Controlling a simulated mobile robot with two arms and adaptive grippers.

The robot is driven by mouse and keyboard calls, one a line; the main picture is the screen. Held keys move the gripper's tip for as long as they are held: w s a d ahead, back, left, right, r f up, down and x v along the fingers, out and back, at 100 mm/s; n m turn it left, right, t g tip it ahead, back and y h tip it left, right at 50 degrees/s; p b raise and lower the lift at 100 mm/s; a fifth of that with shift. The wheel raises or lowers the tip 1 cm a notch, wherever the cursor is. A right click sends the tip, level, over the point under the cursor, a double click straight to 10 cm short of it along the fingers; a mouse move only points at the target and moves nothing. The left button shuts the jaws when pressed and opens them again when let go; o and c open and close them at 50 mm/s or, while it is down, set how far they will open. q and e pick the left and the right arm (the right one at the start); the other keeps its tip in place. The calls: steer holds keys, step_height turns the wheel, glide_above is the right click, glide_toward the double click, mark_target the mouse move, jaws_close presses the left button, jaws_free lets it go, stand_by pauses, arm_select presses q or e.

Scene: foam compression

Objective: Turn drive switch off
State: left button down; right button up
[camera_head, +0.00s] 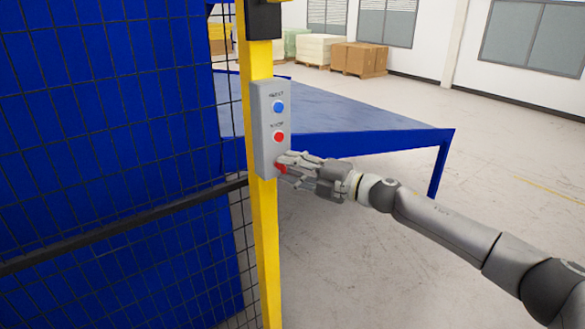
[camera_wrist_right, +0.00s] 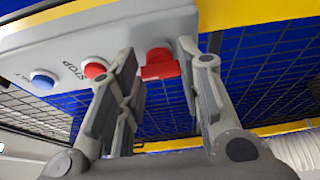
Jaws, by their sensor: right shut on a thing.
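A grey control box (camera_head: 262,110) is mounted on a yellow post. It carries a blue button (camera_head: 278,107), a red stop button (camera_head: 279,137) and, at the bottom, a red drive switch (camera_head: 280,169). My right gripper (camera_head: 285,166) is at this lowest switch, shut on it. In the right wrist view the red switch (camera_wrist_right: 160,66) sits between the two fingers of the right gripper (camera_wrist_right: 160,68). The stop button (camera_wrist_right: 94,70) and blue button (camera_wrist_right: 42,80) lie to the left, outside the fingers. My left gripper is not in view.
The yellow post (camera_head: 266,240) borders a black mesh fence (camera_head: 110,150) with a blue panel behind it. A blue table (camera_head: 345,112) stands behind the box and arm. Boxes (camera_head: 358,58) stand far back. Open floor lies to the right.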

steer(key=o, duration=1)
steer(key=v, duration=1.2)
steer(key=shift+d, duration=0.1)
